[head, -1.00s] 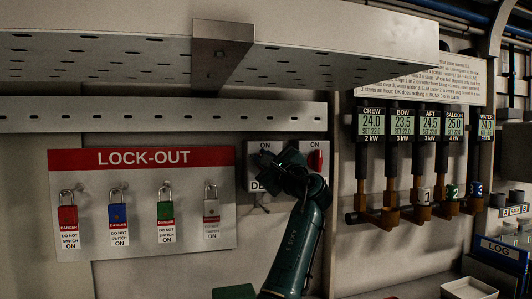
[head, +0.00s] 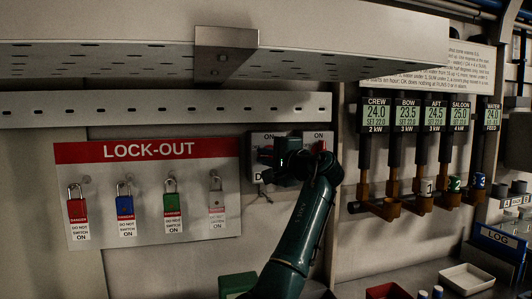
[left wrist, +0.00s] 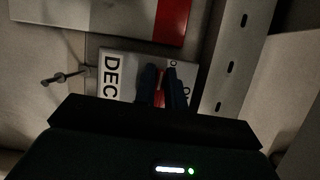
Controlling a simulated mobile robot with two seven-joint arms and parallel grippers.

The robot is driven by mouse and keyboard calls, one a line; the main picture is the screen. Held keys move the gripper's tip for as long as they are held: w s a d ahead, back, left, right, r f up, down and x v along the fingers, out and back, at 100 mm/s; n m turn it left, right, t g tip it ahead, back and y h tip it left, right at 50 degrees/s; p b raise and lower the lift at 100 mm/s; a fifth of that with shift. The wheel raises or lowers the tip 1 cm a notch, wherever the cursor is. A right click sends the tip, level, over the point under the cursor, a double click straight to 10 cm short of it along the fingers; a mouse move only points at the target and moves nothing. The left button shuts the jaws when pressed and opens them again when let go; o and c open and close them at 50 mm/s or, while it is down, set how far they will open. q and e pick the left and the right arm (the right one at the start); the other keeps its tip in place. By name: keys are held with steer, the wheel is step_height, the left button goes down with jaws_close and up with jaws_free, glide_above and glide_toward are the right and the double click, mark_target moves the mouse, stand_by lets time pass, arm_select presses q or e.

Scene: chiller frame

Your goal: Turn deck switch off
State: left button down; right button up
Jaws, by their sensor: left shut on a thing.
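The deck switch plate (head: 256,140) is a pale panel on the wall right of the lock-out board. It also shows in the left wrist view with part of its black "DEC" label (left wrist: 111,78). My left gripper (head: 278,158) is at the plate, hiding much of it. In the left wrist view the gripper's dark fingers (left wrist: 163,88) are shut on the red deck switch handle (left wrist: 161,84). How far the handle is turned cannot be told. A second red switch (head: 321,146) sits right of it, partly behind my arm. My right gripper is not in view.
The lock-out board (head: 150,150) with several padlocks hangs at left. A perforated shelf (head: 350,62) overhangs above. Several chiller controllers (head: 408,115) with pipes stand at right. A green bin (head: 237,283) and white tray (head: 467,278) lie below.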

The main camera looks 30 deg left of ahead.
arm_select(q)
steer(key=shift+f+n, duration=0.1)
steer(key=shift+n, duration=0.2)
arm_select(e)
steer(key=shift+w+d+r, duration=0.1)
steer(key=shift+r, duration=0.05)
arm_select(q)
steer(key=c, duration=1.5)
jaws_free()
steer(key=shift+o, duration=0.2)
steer(key=b+v, duration=0.2)
steer(key=v, duration=1.1)
steer(key=shift+r, duration=0.2)
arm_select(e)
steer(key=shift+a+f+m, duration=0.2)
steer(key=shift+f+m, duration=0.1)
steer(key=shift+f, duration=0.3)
arm_select(q)
steer(key=shift+d, duration=0.1)
